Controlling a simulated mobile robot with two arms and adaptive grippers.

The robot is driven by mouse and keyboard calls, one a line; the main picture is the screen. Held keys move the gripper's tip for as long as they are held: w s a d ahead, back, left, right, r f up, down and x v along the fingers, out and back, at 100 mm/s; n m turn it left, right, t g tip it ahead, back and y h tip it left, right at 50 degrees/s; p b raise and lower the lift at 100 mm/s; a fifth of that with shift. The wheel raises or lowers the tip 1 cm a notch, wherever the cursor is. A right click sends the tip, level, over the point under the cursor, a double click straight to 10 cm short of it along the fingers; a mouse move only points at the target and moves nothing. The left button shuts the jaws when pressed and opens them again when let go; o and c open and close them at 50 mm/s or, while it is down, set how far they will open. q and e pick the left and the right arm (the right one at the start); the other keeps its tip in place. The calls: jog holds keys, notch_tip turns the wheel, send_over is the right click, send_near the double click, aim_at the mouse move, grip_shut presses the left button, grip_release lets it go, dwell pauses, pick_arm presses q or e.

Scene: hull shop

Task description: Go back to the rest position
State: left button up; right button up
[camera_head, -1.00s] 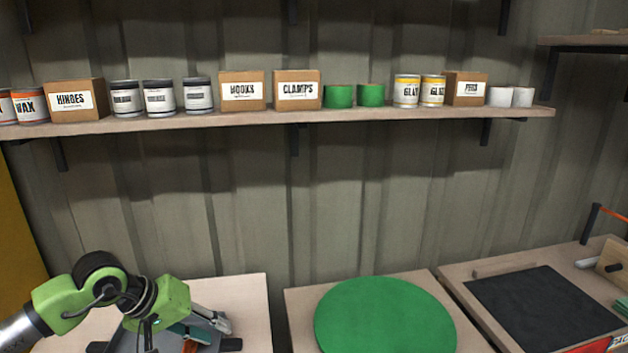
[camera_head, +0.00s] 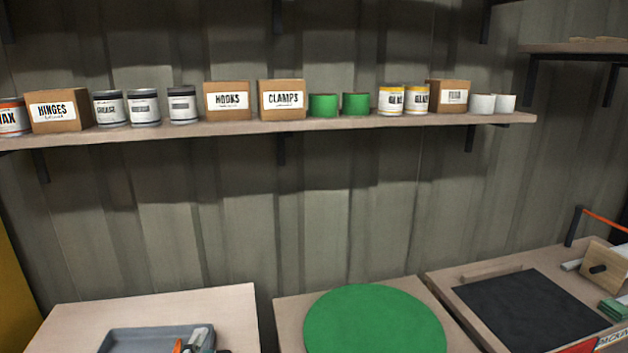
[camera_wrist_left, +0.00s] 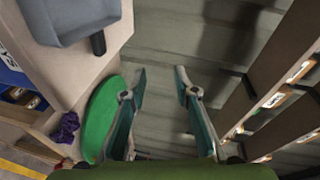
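My left gripper (camera_wrist_left: 160,85) shows in the left wrist view with its two fingers apart and nothing between them. It points at the ribbed wall, with a shelf to its right and the green round mat (camera_wrist_left: 102,118) to its left. In the head view neither gripper shows. My right gripper is in no view.
A long shelf (camera_head: 330,126) holds boxes and cans. Below it are a table with a grey tray (camera_head: 118,340), a table with the green round mat (camera_head: 375,322), and one with a black mat (camera_head: 530,312). A purple cloth (camera_wrist_left: 66,128) lies low in the wrist view.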

pick_arm(q)
jog(key=s+a+f+n+g, duration=0.2)
jog(key=s+f+n+g, duration=0.6)
jog(key=s+f, duration=0.55)
jog(key=s+d+f+n+g, duration=0.2)
jog(key=s+f+n+g, duration=0.45)
jog(key=s, duration=0.65)
notch_tip(320, 180, down, 28)
jog(key=s+m, duration=0.1)
jog(key=s, duration=0.1)
jog(key=s+a+f, duration=0.2)
jog(key=s+f, duration=1.3)
jog(key=s, duration=0.1)
jog(key=shift+s+a+f+g+h, duration=0.3)
jog(key=shift+a+g, duration=0.05)
jog(key=shift+a, duration=0.05)
